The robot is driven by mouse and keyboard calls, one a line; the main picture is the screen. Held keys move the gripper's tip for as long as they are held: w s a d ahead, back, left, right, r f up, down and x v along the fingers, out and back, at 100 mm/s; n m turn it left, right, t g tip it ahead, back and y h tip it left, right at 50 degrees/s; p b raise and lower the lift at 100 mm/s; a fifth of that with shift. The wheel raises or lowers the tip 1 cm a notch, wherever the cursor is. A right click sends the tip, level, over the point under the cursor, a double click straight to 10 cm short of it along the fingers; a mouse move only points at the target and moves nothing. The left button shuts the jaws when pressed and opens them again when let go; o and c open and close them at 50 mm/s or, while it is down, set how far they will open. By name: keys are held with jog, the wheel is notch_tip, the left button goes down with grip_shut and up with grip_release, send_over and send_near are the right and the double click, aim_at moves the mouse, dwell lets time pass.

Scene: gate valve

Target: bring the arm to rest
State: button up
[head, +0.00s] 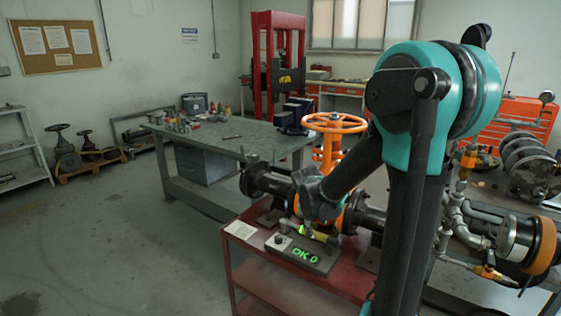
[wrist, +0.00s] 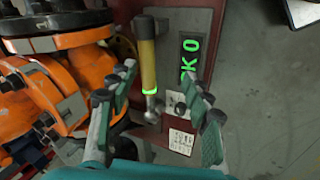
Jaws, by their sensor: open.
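A grey control box (head: 304,252) on the cart shows green "OK 0".
A grey workbench (head: 240,140) with small tools and parts stands behind the cart. A red press frame (head: 275,55) is at the back. Pipework (head: 470,220) and an orange tool cabinet (head: 520,112) are at the right. The floor at the left (head: 110,240) is clear.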

jog(key=s+d+f+m+y, duration=0.1)
jog(key=s+m, duration=0.3)
jog(key=s, duration=0.6)
jog(key=s+d+f+m+y, duration=0.1)
jog(key=s+d+f+m, duration=0.1)
jog(key=s, duration=0.8)
jog(key=shift+d+m+y, duration=0.3)
jog(key=shift+d+m, duration=0.2)
jog(key=shift+m, duration=0.6)
